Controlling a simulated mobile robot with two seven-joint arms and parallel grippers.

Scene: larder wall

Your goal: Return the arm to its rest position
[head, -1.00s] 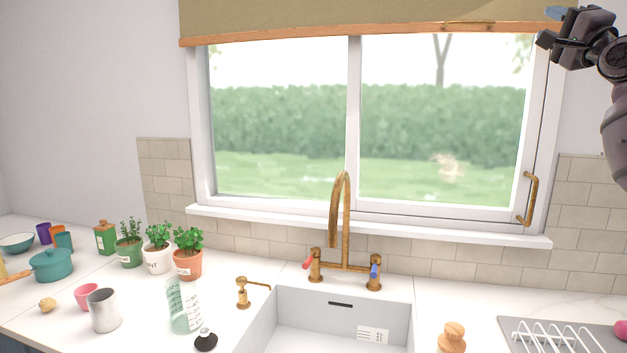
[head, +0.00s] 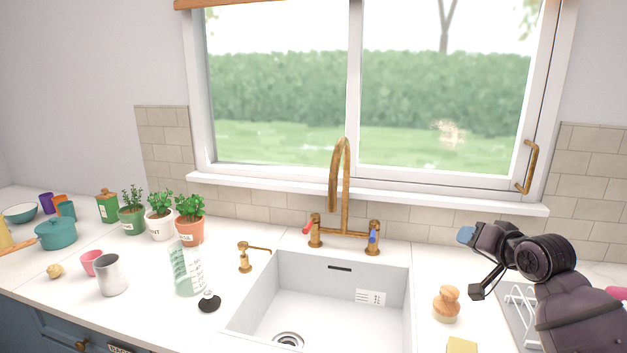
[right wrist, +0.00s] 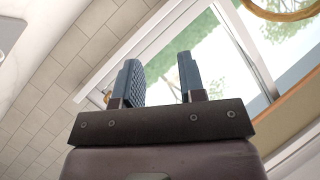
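My right gripper (head: 470,264) is at the right of the head view, in front of the tiled wall and above the counter beside the sink. Its two fingers are spread apart with nothing between them. They also stand apart and empty in the right wrist view (right wrist: 160,68), with the window behind them. My right arm comes in from the lower right corner. My left arm and gripper are not in view.
A wire dish rack (head: 518,312), wooden brush (head: 446,304) and yellow sponge (head: 461,345) lie near my right arm. The sink (head: 310,300) and brass tap (head: 344,190) are in the middle. Potted herbs (head: 189,228) and a metal cup (head: 110,275) stand left.

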